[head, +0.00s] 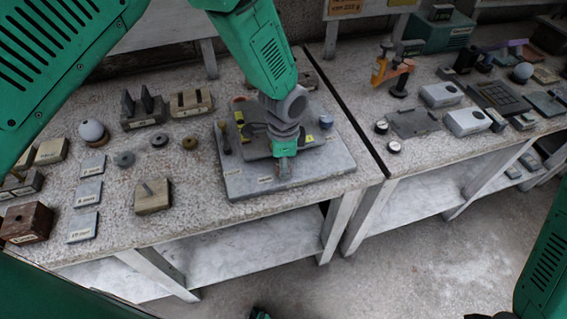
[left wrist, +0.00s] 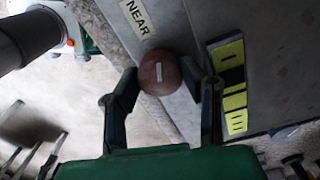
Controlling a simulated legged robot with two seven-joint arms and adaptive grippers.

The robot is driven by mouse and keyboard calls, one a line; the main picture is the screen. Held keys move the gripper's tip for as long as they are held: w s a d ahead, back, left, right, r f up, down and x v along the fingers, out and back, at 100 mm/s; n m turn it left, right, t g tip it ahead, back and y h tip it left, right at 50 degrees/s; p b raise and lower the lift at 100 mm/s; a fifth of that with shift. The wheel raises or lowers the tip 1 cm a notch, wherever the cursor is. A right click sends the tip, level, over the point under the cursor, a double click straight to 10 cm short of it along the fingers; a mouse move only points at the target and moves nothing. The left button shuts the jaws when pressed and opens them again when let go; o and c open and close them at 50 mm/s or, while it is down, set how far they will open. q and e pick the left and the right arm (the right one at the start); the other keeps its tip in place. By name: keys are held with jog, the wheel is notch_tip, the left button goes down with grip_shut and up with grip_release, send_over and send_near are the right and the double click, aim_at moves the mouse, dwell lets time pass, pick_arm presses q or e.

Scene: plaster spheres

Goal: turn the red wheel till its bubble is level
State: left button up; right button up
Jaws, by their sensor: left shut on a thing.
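A dull red round wheel (left wrist: 158,74) with a pale mark on top sits at the edge of a grey plate (head: 240,185), beside a "NEAR" label. My left gripper (head: 284,162) reaches down to the plate's near side. In the left wrist view, the fingers of my left gripper (left wrist: 163,88) are closed on opposite sides of the wheel. A yellow and black strip (left wrist: 232,88) lies on the plate to the right; I cannot make out a bubble.
A blue knob (head: 326,121) sits at the plate's right corner, and a reddish round part (head: 238,101) at the back left. A wooden block with a peg (head: 152,197), grey slabs and a pale sphere (head: 91,130) stand left. A second table (head: 440,150) holds more items.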

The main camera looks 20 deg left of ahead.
pick_arm(q)
jog(key=shift+w+d, duration=0.1)
dwell(0.3)
jog(key=o, duration=1.1)
jog(key=shift+o, duration=0.2)
jog(key=shift+w+d+r, duration=0.1)
jog(key=shift+r, duration=0.05)
jog(key=shift+r, duration=0.3)
notch_tip(320, 180, up, 6)
jog(key=shift+r, duration=0.25)
jog(key=shift+s+r, duration=0.2)
